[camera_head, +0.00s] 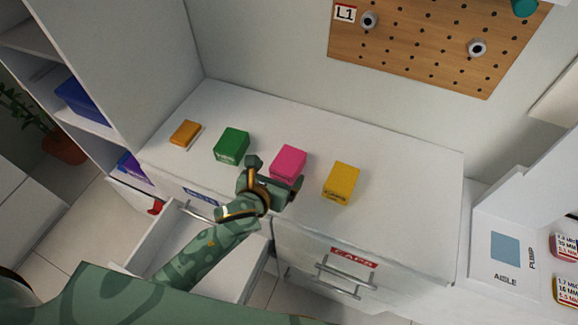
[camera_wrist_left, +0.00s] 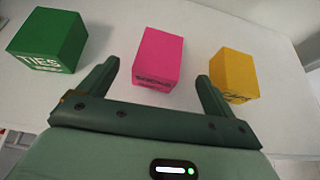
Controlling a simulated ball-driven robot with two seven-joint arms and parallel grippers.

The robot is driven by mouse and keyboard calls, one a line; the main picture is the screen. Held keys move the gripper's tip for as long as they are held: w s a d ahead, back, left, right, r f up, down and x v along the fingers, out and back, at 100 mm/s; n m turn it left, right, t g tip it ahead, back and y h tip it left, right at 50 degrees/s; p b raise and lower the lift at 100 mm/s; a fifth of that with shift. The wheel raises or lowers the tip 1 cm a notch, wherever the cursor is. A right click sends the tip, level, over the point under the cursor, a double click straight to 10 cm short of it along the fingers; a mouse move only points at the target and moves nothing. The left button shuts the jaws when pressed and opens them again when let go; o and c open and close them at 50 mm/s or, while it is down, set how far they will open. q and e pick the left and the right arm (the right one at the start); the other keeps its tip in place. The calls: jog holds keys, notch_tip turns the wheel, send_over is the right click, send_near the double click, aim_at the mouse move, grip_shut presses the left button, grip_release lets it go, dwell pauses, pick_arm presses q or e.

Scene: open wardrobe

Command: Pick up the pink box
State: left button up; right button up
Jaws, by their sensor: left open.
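The pink box (camera_head: 289,162) stands on the white dresser top between a green box and a yellow box. My left gripper (camera_head: 272,178) is just in front of it and hides its lower front in the head view. In the left wrist view the pink box (camera_wrist_left: 157,58) lies ahead, between the lines of the two open fingers. The left gripper (camera_wrist_left: 158,82) is open and empty, with its fingertips short of or near the box's front; whether they reach past its face I cannot tell. My right gripper is in neither view.
The green box (camera_head: 231,145) stands left of the pink box and the yellow box (camera_head: 341,183) right, each with a small gap. An orange box (camera_head: 185,134) is at the far left. An open drawer (camera_head: 200,238) is below my arm. A pegboard (camera_head: 430,45) hangs behind.

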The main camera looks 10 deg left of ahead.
aim_at(287, 163)
pick_arm(q)
jog(key=x, duration=0.2)
jog(key=shift+w+f+b, duration=0.2)
jog(key=shift+w+b, duration=0.1)
jog(key=b+x, duration=0.2)
jog(key=x, duration=0.3)
jog(key=shift+w+d, duration=0.1)
jog(key=shift+w, duration=0.15)
jog(key=shift+s+r, duration=0.1)
jog(key=shift+r, duration=0.05)
jog(key=c, duration=1.2)
